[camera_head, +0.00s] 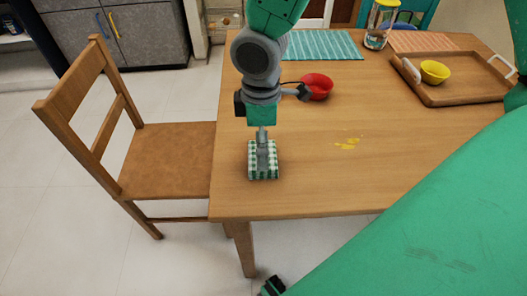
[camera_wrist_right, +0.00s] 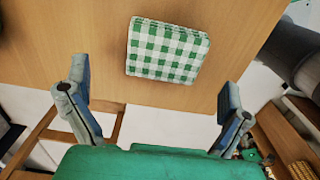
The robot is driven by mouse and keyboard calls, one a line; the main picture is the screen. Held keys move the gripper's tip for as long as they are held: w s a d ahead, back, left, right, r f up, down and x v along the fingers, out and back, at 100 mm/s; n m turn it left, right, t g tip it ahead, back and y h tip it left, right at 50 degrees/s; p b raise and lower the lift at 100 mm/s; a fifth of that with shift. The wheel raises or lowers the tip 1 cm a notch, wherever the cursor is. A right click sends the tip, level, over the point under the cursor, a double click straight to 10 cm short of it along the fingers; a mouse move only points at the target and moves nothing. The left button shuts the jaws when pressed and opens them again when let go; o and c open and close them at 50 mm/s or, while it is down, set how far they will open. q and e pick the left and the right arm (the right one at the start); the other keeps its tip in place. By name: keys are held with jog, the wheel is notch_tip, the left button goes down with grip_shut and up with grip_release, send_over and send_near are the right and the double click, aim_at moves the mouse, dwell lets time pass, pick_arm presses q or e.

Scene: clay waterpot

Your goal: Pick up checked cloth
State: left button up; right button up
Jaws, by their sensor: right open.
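The green-and-white checked cloth (camera_head: 257,174) is a folded, flat square lying on the wooden table, near its front left corner. My right gripper (camera_head: 263,160) points down over it in the head view, and its fingers hide the middle of the cloth. In the right wrist view the cloth (camera_wrist_right: 168,50) lies beyond the fingertips. There my right gripper (camera_wrist_right: 154,82) is open, with its fingers wide apart and nothing between them. I cannot make out my left gripper in either view.
A red bowl (camera_head: 317,87) stands behind my right gripper. Yellow marks (camera_head: 348,143) lie on the table (camera_head: 320,185). A tray (camera_head: 470,92) with a yellow bowl (camera_head: 435,71) is at the back right. A wooden chair (camera_head: 165,160) stands against the left edge. The front middle is clear.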

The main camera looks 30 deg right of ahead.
jog(key=f, duration=0.1)
jog(key=f+b, duration=0.1)
jog(key=f, duration=0.1)
jog(key=f+b, duration=0.1)
jog(key=shift+s+a+f, duration=0.2)
jog(key=shift+a+f, duration=0.25)
jog(key=shift+a, duration=0.1)
pick_arm(q)
notch_tip(320, 180, down, 2)
jog(key=shift+s+a, duration=0.1)
pick_arm(e)
jog(key=shift+d, duration=0.5)
jog(key=c, duration=1.3)
jog(key=shift+a, duration=0.15)
notch_tip(320, 180, up, 10)
jog(key=p, duration=0.3)
pick_arm(q)
notch_tip(320, 180, up, 3)
jog(key=shift+a+r, duration=0.1)
jog(key=shift+r, duration=0.05)
